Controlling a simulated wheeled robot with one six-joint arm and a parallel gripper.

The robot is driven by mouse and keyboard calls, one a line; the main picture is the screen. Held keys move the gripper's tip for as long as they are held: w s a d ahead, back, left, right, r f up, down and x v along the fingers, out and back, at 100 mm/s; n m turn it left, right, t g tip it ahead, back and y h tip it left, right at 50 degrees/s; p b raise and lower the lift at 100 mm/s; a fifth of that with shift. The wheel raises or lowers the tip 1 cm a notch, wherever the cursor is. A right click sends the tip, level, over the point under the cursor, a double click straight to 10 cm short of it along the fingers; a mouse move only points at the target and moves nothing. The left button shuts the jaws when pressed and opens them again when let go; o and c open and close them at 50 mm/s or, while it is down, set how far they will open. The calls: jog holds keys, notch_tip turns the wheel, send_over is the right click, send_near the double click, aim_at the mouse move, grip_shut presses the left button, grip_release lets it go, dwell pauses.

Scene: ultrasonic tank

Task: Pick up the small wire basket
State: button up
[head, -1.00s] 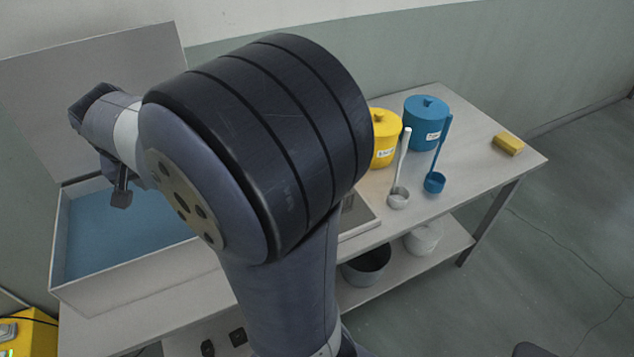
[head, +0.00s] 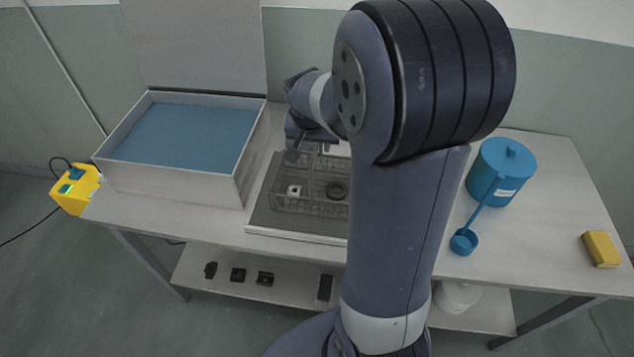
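The small wire basket (head: 307,205) stands on a grey draining tray (head: 270,222) in the middle of the table, right of the open tank. It is a see-through mesh box with a small pale part (head: 294,190) and a dark ring (head: 336,190) showing in it. My arm hides its right side. My gripper (head: 304,153) is above the back of the basket, pointing down. The wrist and arm cover much of it, and the finger gap is not clear. I see nothing held in it.
The open tank (head: 245,180) of blue liquid, lid raised, stands at the left. A blue canister (head: 503,172), a blue ladle (head: 464,241) and a yellow block (head: 601,249) are at the right. A yellow box (head: 75,190) is beyond the left edge. Small dark parts (head: 238,274) lie on the lower shelf.

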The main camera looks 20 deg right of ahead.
jog(key=shift+x, duration=1.15)
jog(key=shift+f+b, duration=0.25)
jog(key=shift+b, duration=0.1)
grip_shut()
